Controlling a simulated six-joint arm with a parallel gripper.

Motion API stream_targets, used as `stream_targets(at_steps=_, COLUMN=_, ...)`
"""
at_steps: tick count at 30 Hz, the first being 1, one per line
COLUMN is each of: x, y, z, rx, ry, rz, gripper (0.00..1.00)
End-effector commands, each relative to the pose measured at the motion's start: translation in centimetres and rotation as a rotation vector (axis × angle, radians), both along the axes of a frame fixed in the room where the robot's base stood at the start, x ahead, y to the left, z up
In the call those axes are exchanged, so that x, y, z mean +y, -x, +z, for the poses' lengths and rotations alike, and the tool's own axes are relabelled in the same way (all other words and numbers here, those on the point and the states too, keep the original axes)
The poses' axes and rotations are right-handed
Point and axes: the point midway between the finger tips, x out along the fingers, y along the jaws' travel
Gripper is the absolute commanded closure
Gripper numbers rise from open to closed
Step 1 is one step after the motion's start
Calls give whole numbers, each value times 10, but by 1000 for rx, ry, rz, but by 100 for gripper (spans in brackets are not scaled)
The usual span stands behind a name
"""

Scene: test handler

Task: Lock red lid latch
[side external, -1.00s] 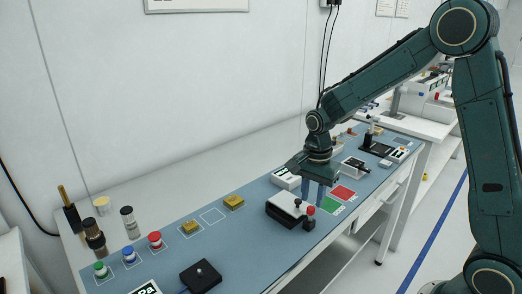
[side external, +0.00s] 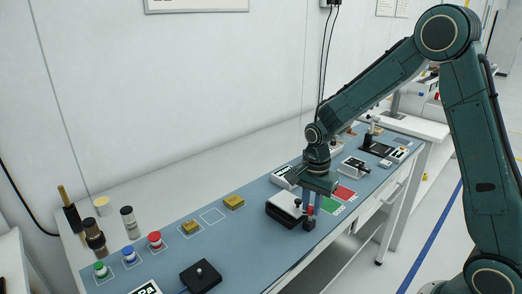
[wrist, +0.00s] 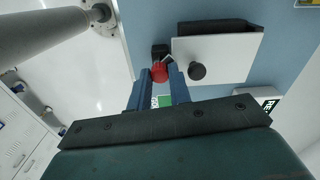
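The red latch knob (wrist: 159,72) stands on a small black block at the edge of the test handler's box. In the side view the red knob (side external: 310,210) shows low between my fingers. The box has a white lid (wrist: 222,58) with a black round knob (wrist: 197,71) on a black base; the lid looks closed. My gripper (wrist: 160,70) points down with its blue fingers on either side of the red knob. The fingers look apart, with a gap beside the knob; contact is not clear. It also shows in the side view (side external: 311,207).
A green and a red pad (side external: 345,193) lie right of the box, with a white device (side external: 355,166) beyond. Brass blocks (side external: 233,201), colored buttons (side external: 155,240) and a black box (side external: 201,277) lie to the left. The table's front edge is close to the latch.

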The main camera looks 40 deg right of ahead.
Motion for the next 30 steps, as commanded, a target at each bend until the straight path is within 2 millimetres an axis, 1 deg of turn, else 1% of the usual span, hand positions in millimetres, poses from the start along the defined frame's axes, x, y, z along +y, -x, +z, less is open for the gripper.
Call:
stream_targets(at_steps=5, x=0, y=0, z=0, rx=0, ry=0, rz=-36, gripper=96)
stream_targets(at_steps=12, x=0, y=0, z=0, rx=0, ry=0, rz=-190, gripper=96)
stream_targets(at_steps=16, x=0, y=0, z=0, rx=0, ry=0, rz=-249, gripper=96)
stream_targets(at_steps=27, x=0, y=0, z=1, rx=0, ry=0, rz=-266, gripper=96)
stream_targets(at_steps=30, x=0, y=0, z=1, rx=-1, ry=0, rz=-294, gripper=96)
